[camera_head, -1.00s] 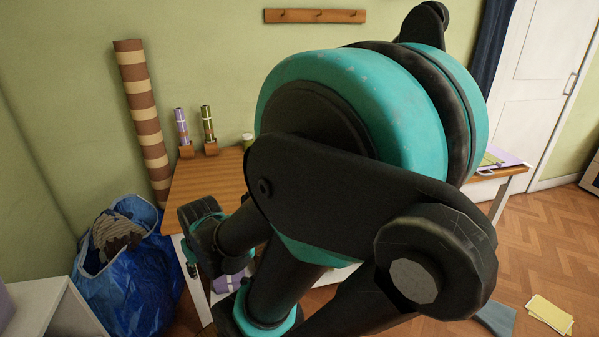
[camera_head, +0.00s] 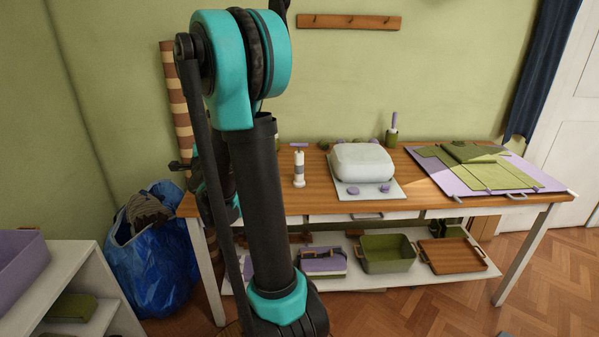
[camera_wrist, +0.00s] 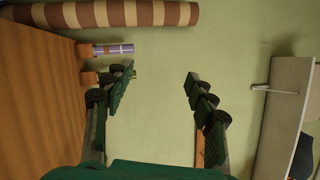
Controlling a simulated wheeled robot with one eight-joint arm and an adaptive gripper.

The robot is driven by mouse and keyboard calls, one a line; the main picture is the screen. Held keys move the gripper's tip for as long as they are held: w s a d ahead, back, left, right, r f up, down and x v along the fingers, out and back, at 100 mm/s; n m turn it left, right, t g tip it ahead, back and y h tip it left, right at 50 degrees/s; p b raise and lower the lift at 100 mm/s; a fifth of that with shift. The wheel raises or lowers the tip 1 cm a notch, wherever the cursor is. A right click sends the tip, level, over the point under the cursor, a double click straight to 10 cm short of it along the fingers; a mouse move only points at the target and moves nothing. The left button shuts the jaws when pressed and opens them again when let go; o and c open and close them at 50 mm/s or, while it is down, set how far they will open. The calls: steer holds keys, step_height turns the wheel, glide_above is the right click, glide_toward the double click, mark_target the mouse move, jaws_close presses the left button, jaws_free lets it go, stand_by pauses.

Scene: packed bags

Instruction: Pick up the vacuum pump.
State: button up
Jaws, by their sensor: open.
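A small upright white pump with a grey band and a purple T-handle (camera_head: 299,168), which looks like the vacuum pump, stands on the wooden table (camera_head: 408,194), left of the white rounded case. My gripper (camera_wrist: 160,80) is open and empty in the wrist view, its fingers spread against the green wall. The pump is not visible in the wrist view. In the head view my gripper is mostly hidden behind my own arm, left of the pump and near the table's left end.
A white rounded case (camera_head: 362,162) on a pale board and a purple cutting mat (camera_head: 530,183) take up the table's middle and right. A blue bag (camera_head: 155,265) stands left on the floor. A striped roll (camera_wrist: 105,14) leans at the wall.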

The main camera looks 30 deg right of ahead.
steer(key=d+m+g+h, duration=0.2)
steer(key=d+m+h, duration=0.65)
steer(key=m, duration=0.25)
steer(key=m+g+h, duration=0.5)
steer(key=m+g, duration=1)
steer(key=m, duration=0.3)
glide_toward(296, 160)
steer(key=shift+w+d+f, duration=0.1)
steer(key=shift+w+d, duration=0.25)
steer(key=shift+d, duration=1.6)
steer(key=shift+w+d+f, duration=0.1)
steer(key=shift+w+d, duration=0.2)
steer(key=shift+d, duration=1.7)
steer(key=shift+w+d, duration=0.35)
steer(key=shift+d, duration=1.6)
steer(key=shift+c, duration=0.2)
jaws_close()
